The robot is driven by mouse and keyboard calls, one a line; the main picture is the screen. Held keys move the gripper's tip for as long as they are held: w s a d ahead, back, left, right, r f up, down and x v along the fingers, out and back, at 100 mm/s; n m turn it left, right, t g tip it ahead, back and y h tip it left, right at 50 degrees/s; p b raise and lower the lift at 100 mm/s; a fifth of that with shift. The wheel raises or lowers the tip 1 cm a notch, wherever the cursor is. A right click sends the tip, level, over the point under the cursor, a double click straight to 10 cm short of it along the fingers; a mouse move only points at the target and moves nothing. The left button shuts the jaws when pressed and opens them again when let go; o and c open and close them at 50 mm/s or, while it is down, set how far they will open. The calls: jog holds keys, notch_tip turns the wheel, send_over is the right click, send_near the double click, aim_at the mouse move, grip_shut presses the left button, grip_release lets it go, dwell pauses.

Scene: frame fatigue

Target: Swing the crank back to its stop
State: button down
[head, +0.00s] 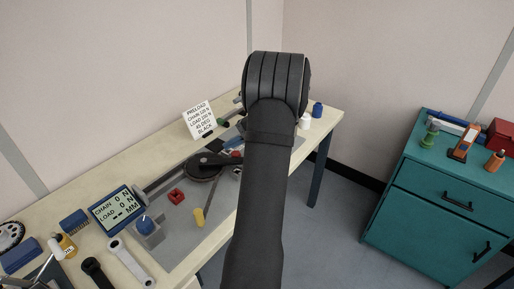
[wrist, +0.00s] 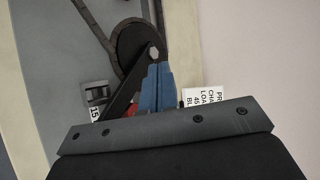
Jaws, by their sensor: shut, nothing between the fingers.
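The crank is a dark arm on a round chainring with a chain. In the head view the crank arm (head: 217,159) lies across the chainring (head: 203,174), and its right end is near my arm. In the wrist view the crank arm (wrist: 123,112) slants down-left from a bright hub bolt on the chainring (wrist: 132,40). My gripper (wrist: 157,70) shows blue fingers shut together, empty, just right of the crank arm and close to the hub. I cannot tell if they touch it. Red parts show behind the fingers, mostly hidden.
A small grey block (wrist: 97,93) marked 15 sits left of the crank. A printed card (head: 200,119) stands behind the rig. A display (head: 116,208), red block (head: 176,196), yellow peg (head: 199,217) and wrench (head: 131,262) are at the front left. A teal cabinet (head: 430,205) stands right.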

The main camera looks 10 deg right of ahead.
jog(key=d+f+m+t+y, duration=0.1)
jog(key=d+f+t, duration=0.2)
jog(key=d, duration=0.6)
jog(key=s+d+f+m+t+y, duration=0.1)
jog(key=d+f+t+y, duration=0.1)
jog(key=d+t, duration=0.3)
jog(key=d+f, duration=0.1)
jog(key=d, duration=0.2)
jog(key=shift+s+d, duration=0.15)
jog(key=shift+d, duration=0.25)
jog(key=x, duration=1)
jog(key=shift+r, duration=0.2)
